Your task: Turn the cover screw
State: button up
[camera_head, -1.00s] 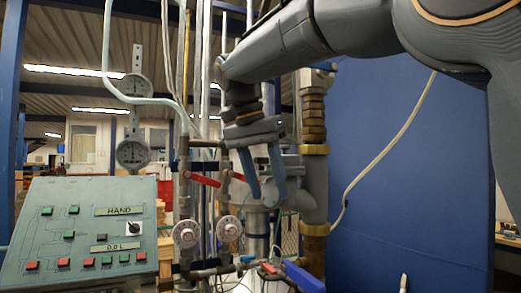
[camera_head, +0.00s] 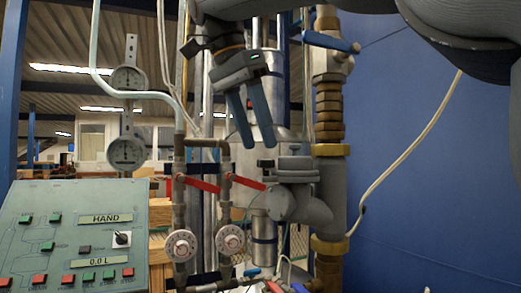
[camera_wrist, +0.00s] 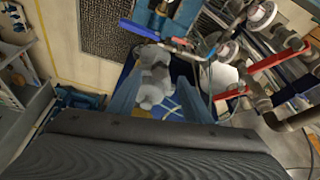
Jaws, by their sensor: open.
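The grey meter (camera_head: 298,203) sits on the pipework in the head view, with a dark flat cover (camera_head: 297,165) on top. A small dark part (camera_head: 265,163) sticks out at the cover's left edge; I cannot tell whether it is the cover screw. My gripper (camera_head: 259,146) is open and empty, its two blue fingers pointing down, just above and left of the cover in the picture. In the wrist view the fingers (camera_wrist: 158,105) are apart, with a grey rounded body (camera_wrist: 152,88) showing between and beyond them. No screw can be made out there.
Red valve levers (camera_head: 198,183) and round white dials (camera_head: 181,245) are on pipes left of the meter. A blue-handled valve (camera_head: 332,41) is above right, near my arm. The control panel (camera_head: 70,235) stands at lower left. A blue wall (camera_head: 430,180) fills the right.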

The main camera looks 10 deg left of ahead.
aim_at(266, 167)
jog(key=shift+x, duration=1.7)
jog(key=shift+s, duration=0.1)
jog(key=c, duration=1.1)
jog(key=shift+o, duration=0.2)
jog(key=n, duration=0.2)
jog(key=n+y, duration=0.1)
jog(key=n, duration=0.1)
jog(key=shift+s+d+t, duration=0.1)
jog(key=shift+d+t, duration=0.15)
jog(key=shift+t, duration=0.15)
jog(key=shift+d+n+y+b, duration=0.15)
jog(key=shift+n+y, duration=0.3)
jog(key=shift+n, duration=0.45)
jog(key=shift+n+y+b, duration=0.2)
jog(key=shift+n+y, duration=0.25)
jog(key=shift+n, duration=0.45)
